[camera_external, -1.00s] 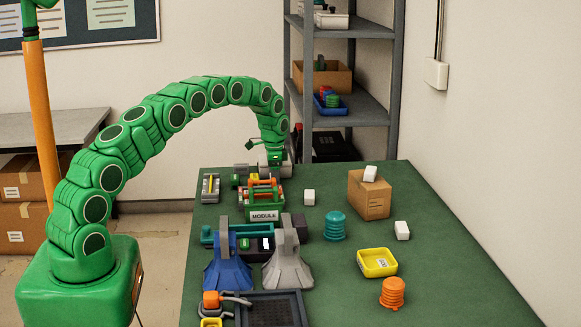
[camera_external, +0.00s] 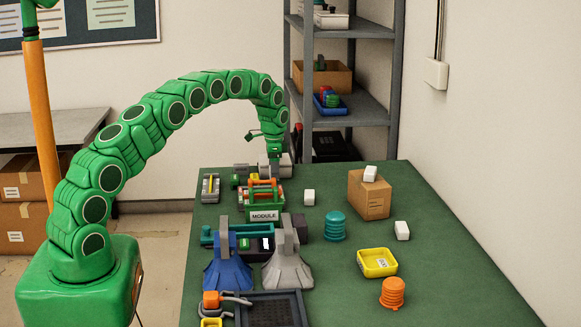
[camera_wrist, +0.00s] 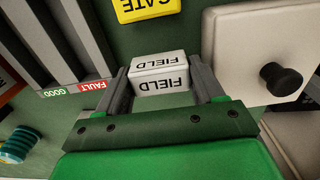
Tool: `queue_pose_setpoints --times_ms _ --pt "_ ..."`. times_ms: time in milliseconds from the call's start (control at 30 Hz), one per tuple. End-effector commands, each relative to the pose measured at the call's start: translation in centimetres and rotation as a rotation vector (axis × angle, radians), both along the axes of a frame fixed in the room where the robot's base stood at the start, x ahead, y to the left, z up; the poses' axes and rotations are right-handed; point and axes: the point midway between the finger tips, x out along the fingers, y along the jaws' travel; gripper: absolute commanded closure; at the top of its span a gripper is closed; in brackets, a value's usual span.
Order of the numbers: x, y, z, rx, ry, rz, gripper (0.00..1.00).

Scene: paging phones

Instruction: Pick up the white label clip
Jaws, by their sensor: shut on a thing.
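The white label clip (camera_wrist: 160,73), marked FIELD in black on two faces, sits between the two grey fingers of my gripper (camera_wrist: 163,85) in the wrist view. The fingers are shut on it, one at each side. In the external view my gripper (camera_external: 274,158) points down at the far left part of the green table, behind the orange-and-green module rack. The clip cannot be made out there.
In the wrist view a yellow GATE label (camera_wrist: 145,8) lies just beyond the clip. A pale box with a black knob (camera_wrist: 282,78) is close on the right; a grey slotted holder with GOOD and FAULT tags (camera_wrist: 92,86) is on the left. The external view shows a cardboard box (camera_external: 368,197).

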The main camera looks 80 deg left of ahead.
Motion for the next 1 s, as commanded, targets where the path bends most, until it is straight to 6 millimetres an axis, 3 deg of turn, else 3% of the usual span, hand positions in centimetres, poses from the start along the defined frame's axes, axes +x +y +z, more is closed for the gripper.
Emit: queue_pose_setpoints --times_ms 467,733,1000 --pt "-1.8 -1.9 3.5 0.004 -0.003 0.000 0.61" --pt "-3.4 -3.7 6.4 0.003 -0.004 -0.001 0.61" --pt "-5.7 -6.0 7.6 0.001 -0.001 0.000 0.61"
